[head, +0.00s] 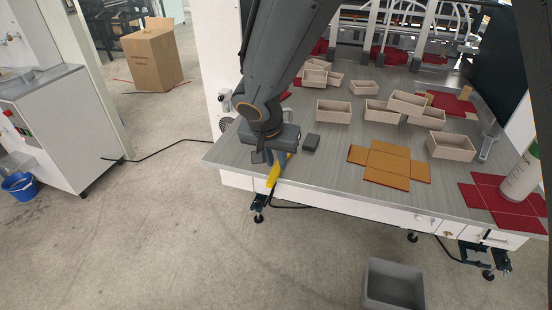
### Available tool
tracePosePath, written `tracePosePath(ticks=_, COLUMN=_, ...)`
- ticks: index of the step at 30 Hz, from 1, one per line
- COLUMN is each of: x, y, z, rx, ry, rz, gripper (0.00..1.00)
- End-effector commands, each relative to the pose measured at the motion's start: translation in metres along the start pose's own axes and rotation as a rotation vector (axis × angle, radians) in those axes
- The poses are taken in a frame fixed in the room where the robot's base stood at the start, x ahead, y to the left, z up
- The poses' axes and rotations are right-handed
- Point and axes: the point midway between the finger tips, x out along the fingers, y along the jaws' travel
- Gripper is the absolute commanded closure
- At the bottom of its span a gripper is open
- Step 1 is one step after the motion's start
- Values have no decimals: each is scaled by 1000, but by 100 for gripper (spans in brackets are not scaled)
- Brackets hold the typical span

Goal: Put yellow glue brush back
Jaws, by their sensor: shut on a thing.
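The yellow glue brush (273,177) is in my gripper (270,160), near the front left edge of the grey table. The brush's yellow part points down and shows at the table's front edge. My gripper is shut on the brush, and its jaws are partly hidden by my arm. I cannot tell whether the brush touches the table. A small dark block (311,142) lies on the table just right of my gripper.
The table (330,180) holds several open beige boxes (333,111), a flat orange box blank (390,161), red sheets (500,203) and a white bottle (520,176). A grey bin (393,285) stands on the floor in front. A cardboard box (152,60) stands back left. Floor at left is mostly clear.

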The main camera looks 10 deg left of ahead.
Motion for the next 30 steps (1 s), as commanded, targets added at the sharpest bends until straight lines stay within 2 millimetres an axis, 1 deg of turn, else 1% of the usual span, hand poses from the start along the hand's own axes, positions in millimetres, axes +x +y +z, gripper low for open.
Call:
tracePosePath(ticks=3, x=0, y=0, z=1, rx=0, ry=-1, rz=1, gripper=100)
tracePosePath(ticks=4, x=0, y=0, z=1, rx=0, ry=-1, rz=1, gripper=79)
tracePosePath(ticks=6, x=0, y=0, z=1, rx=0, ry=-1, rz=1, gripper=67)
tracePosePath(ticks=7, x=0, y=0, z=1, rx=0, ry=-1, rz=1, gripper=63)
tracePosePath(ticks=16, x=-1, y=0, z=0, rx=0, ry=-1, rz=0, gripper=63)
tracePosePath(ticks=20, x=-8, y=-1, z=0, rx=-1, ry=2, rz=-1, gripper=63)
tracePosePath(ticks=23, x=-20, y=-1, z=-1, rx=0, ry=3, rz=-3, gripper=63)
tracePosePath(ticks=30, x=-63, y=-1, z=-1, rx=0, ry=3, rz=-4, gripper=63)
